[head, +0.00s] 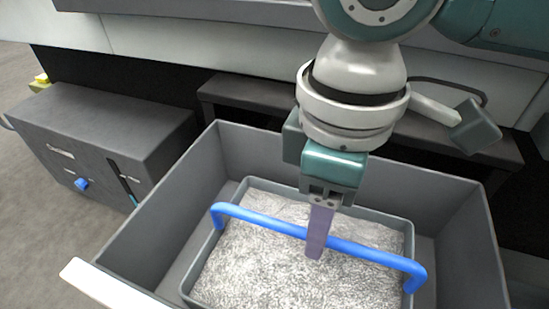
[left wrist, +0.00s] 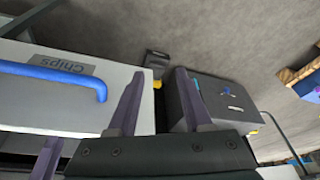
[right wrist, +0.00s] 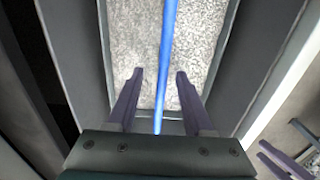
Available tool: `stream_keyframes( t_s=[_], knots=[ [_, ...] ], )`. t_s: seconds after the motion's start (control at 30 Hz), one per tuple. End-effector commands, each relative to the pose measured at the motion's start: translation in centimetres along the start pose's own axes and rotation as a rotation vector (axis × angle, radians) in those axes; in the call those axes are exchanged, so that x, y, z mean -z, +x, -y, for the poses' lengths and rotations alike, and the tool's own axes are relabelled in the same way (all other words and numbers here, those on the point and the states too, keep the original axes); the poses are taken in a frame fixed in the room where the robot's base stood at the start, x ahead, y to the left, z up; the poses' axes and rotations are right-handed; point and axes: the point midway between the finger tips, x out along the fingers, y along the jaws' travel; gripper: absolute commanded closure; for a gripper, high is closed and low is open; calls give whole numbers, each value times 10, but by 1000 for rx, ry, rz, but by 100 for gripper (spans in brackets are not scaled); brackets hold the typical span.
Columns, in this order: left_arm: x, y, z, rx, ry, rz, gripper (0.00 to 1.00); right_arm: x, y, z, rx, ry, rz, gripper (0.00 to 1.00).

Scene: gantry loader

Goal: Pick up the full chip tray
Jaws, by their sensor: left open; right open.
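The chip tray (head: 193,293) is grey, filled with silvery chips (head: 262,258), and sits inside an open grey drawer (head: 177,212). A blue handle bar (head: 262,225) spans over it. My right gripper (head: 318,250) points down at the bar, near its middle. In the right wrist view, the open right gripper (right wrist: 160,80) has one finger on each side of the blue handle (right wrist: 167,45), with gaps between. My left gripper (left wrist: 155,85) is open and empty in the left wrist view, near a white drawer front (left wrist: 50,108) with a blue handle and a "Chips" label (left wrist: 62,65). It is outside the head view.
A dark grey cabinet (head: 105,140) with a blue knob stands left of the drawer; it also shows in the left wrist view (left wrist: 215,105). The drawer walls rise around the tray. A dark ledge (head: 240,97) lies behind the drawer. Open floor (head: 40,190) lies at the left.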

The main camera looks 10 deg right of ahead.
Motion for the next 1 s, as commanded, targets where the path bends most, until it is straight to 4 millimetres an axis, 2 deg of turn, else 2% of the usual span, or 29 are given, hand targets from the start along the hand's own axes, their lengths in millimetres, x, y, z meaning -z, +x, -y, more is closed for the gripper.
stream_keyframes(
  t_s=[0.03, 0.17, 0.43, 0.7, 1.0],
  knots=[
    [-3, 8, 0, 0, 0, 1, 50, 0, 11, 0, 0, 1, 0, 48],
    [-5, 13, 0, 0, 0, 1, 50, 2, 21, 1, -1, -1, 0, 48],
    [-14, 41, -1, 1, 1, 1, 50, 7, 62, 5, -2, 0, -1, 48],
    [-14, 41, 0, 5, 7, 3, 50, 7, 64, 5, -2, 0, -2, 48],
    [-14, 41, 1, 6, 8, 3, 50, 7, 64, 5, -2, 0, -2, 81]
  ],
)
